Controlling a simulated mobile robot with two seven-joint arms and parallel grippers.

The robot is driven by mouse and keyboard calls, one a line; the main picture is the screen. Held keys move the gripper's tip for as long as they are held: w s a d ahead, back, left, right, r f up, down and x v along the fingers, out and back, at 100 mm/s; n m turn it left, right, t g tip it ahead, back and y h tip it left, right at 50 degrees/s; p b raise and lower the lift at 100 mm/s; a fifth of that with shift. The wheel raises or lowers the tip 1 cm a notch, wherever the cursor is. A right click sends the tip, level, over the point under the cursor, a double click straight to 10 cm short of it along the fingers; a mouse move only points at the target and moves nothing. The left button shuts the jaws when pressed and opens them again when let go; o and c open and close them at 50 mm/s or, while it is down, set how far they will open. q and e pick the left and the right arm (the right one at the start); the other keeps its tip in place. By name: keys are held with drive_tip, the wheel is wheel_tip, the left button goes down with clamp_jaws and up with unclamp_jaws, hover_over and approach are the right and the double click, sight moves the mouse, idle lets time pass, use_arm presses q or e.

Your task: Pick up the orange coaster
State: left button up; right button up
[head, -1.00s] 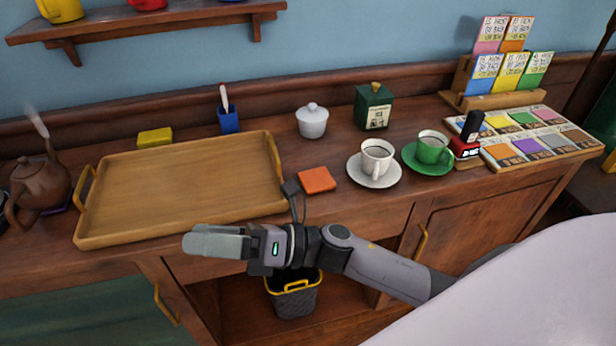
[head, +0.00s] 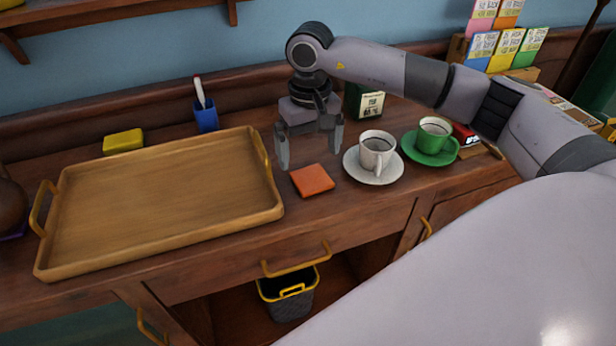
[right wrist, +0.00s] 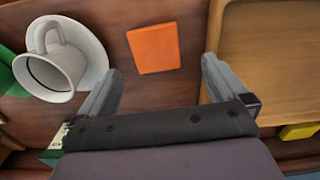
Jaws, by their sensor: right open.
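The orange coaster (head: 312,180) lies flat on the wood counter between the tray and the white cup's saucer. In the right wrist view the coaster (right wrist: 154,48) lies just beyond the fingers, a little left of the middle of the gap. My right gripper (head: 311,155) points down above and just behind the coaster, its fingers spread apart and empty. Its two fingers also show in the right wrist view (right wrist: 162,80). The gripper does not appear to touch the coaster. My left gripper is not in view.
A wooden tray (head: 268,213) stands just left of the coaster. A white cup (head: 375,150) on a saucer (head: 352,166) stands close at right, with a green cup (head: 434,130) beyond. A blue pen holder (head: 205,116) and yellow block (head: 123,141) stand behind the tray.

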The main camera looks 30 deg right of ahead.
sight(312, 178)
drive_tip(key=f, duration=0.4)
drive_tip(key=f+p, duration=0.1)
drive_tip(key=f, duration=0.1)
drive_tip(key=shift+w+d+f, duration=0.1)
drive_tip(key=shift+d+f, duration=0.25)
drive_tip(key=shift+f, duration=0.05)
drive_tip(key=c, duration=1)
